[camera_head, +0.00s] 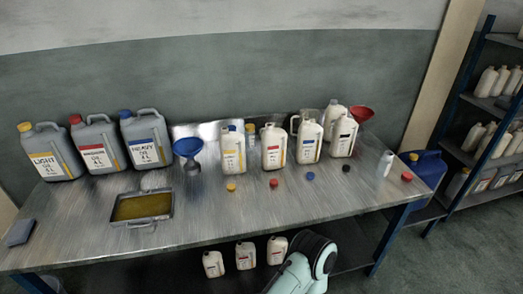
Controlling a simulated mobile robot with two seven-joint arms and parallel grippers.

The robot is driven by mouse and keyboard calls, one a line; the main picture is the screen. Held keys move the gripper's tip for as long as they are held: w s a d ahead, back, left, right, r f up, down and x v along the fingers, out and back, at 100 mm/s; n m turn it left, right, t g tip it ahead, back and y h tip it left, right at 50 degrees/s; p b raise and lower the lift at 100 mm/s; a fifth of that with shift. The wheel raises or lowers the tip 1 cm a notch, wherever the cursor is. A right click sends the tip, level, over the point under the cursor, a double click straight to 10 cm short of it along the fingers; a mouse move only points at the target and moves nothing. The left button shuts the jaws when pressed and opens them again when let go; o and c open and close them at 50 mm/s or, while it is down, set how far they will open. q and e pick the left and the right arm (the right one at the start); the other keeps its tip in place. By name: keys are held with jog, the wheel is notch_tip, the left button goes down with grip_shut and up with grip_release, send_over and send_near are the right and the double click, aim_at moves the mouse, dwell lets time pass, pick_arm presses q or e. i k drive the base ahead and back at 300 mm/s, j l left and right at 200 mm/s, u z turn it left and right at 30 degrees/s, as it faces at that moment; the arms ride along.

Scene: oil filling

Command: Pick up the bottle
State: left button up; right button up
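Several white bottles stand upright in a row on the metal table: one with a yellow label (233,152), one with a red label (273,148), one with a blue label (308,144) and one with a black label (343,138). Which bottle is meant cannot be told. Loose caps lie in front of them: yellow (231,187), red (273,183), blue (310,176) and black (346,168). Neither of my grippers is in view. Only a pale link of my arm shows at the bottom, below the table's front edge, and nothing is seen held.
Large grey canisters (94,144) stand at the table's left. A blue funnel (188,149), a red funnel (361,113) and a tray (116,219) are on the table (230,225). More bottles (245,255) sit on the lower shelf. A loaded rack (462,153) stands right.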

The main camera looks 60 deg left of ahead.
aim_at(309, 135)
jog(key=u, duration=1.7)
jog(key=i+l+u, duration=0.2)
jog(key=i+u, duration=0.2)
jog(key=i, duration=0.25)
